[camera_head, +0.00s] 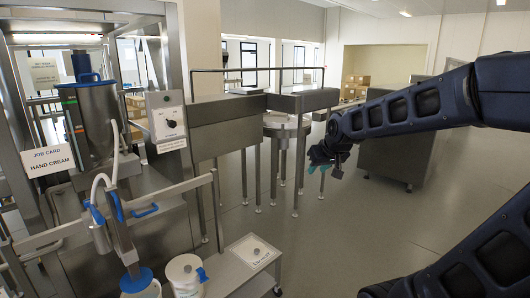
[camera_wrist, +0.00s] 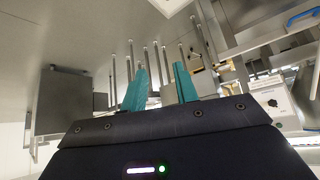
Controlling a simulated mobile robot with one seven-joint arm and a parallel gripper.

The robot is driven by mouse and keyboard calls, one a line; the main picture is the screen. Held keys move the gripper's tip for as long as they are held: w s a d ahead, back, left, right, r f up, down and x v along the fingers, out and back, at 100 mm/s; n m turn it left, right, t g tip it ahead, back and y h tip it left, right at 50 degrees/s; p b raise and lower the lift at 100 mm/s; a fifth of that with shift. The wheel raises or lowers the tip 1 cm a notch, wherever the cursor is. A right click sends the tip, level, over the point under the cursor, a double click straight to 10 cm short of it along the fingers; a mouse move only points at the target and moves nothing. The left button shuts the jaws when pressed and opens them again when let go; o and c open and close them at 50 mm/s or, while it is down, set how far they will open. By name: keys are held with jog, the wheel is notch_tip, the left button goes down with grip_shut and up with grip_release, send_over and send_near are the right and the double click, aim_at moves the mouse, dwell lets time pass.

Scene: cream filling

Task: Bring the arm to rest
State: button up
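My arm reaches in from the right in the head view. My gripper (camera_head: 322,160) hangs at its end in mid-air, over the open grey floor and in front of steel tables. In the wrist view two teal fingers of my gripper (camera_wrist: 159,77) stand apart with nothing between them. The wrist view is tilted and shows floor, steel legs and machine parts beyond the fingers. No object is seen touching the gripper.
A filling machine with a steel hopper (camera_head: 92,118) and blue-tipped nozzle stands left. A control box (camera_head: 168,121) is beside it. A white tub (camera_head: 185,277) and a labelled plate (camera_head: 253,250) are at lower centre. The floor (camera_head: 330,245) is clear below my arm.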

jog(key=s+d+f+m+g+h, duration=0.1)
jog(key=s+d+m+g+h, duration=0.1)
jog(key=s+d, duration=0.9)
jog(key=shift+s+m+g, duration=0.4)
jog(key=shift+s+m, duration=0.2)
jog(key=shift+s, duration=0.45)
